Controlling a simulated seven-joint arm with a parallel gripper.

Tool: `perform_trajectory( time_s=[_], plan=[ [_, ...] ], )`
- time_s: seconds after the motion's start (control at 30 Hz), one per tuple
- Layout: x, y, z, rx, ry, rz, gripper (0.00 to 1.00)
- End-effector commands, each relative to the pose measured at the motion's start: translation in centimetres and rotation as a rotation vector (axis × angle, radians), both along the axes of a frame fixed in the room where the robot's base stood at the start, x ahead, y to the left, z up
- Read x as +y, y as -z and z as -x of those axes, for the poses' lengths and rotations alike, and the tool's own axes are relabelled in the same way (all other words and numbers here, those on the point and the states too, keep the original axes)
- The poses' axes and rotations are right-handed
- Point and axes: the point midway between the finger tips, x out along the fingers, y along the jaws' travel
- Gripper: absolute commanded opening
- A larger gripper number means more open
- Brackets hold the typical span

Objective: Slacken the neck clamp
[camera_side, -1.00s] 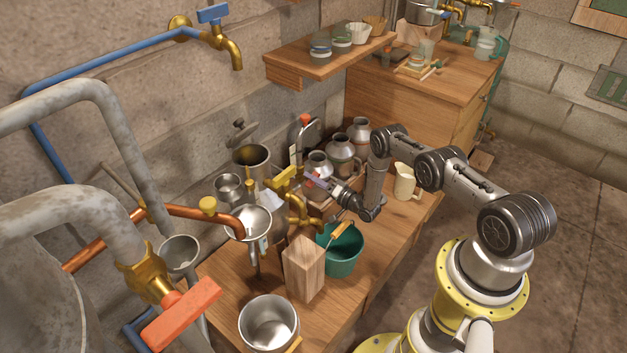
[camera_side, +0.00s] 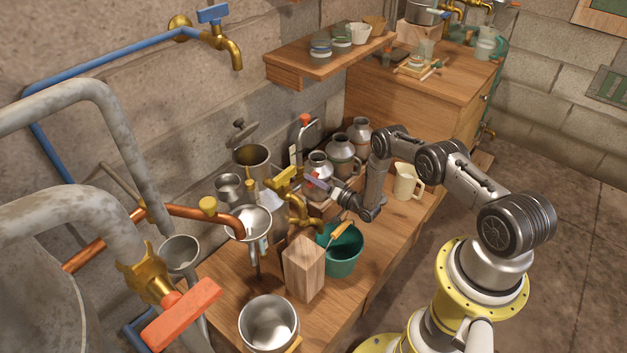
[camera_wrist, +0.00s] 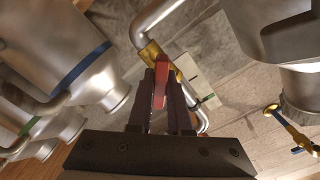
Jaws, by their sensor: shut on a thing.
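In the wrist view my two dark fingers (camera_wrist: 163,95) are close together around a narrow red handle (camera_wrist: 160,84). A brass piece (camera_wrist: 150,52) on a silver pipe shows just past the fingertips. In the side view the grip itself is small and partly hidden. A second brass clamp (camera_side: 149,277) sits around the thick grey pipe at the lower left, with an orange-red lever (camera_side: 181,314); my gripper is well away from it.
Metal cans (camera_side: 343,157) stand close behind my gripper. A green bucket (camera_side: 344,251), a wooden block (camera_side: 303,270) and a steel pot (camera_side: 268,323) stand in front. A funnel (camera_side: 248,222) is to the left and a cream jug (camera_side: 407,182) to the right.

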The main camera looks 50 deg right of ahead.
Motion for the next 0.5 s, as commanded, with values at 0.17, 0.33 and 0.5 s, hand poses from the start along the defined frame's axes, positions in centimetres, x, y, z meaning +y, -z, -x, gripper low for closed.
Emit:
perform_trajectory(
  time_s=[0.17, 0.33, 0.5],
  plan=[
    [0.01, 0.01, 0.01, 0.001, -0.001, -0.001, 0.0],
    [0.01, 0.01, 0.01, 0.001, -0.001, -0.002, 0.39],
    [0.0, 0.0, 0.0, 0.0, 0.0, -0.002, 0.47]
  ],
)
